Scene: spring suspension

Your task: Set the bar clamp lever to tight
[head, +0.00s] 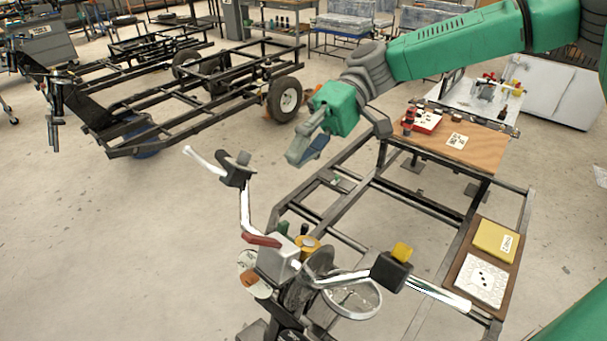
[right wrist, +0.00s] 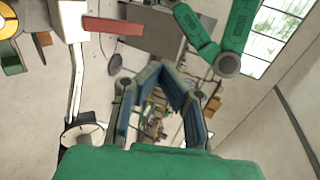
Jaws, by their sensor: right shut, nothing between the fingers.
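A dark red lever (head: 262,240) sticks out to the left from a pale box (head: 279,260) on a stand with bent silver bars, in the lower middle of the head view. In the right wrist view the red lever (right wrist: 112,27) lies at the upper left beside the pale box (right wrist: 68,20). I cannot tell its setting. My right gripper (head: 294,160) hangs above and beyond the lever, apart from it. In the right wrist view its blue-padded fingers (right wrist: 165,68) come together at the tips, with nothing between them. My left gripper is out of view.
A silver bar with a black block (head: 234,168) rises left of the lever; another black block with a yellow top (head: 391,272) is at its right. A yellow roll (head: 308,244) sits close behind the box. A dark frame (head: 360,215) stands at right.

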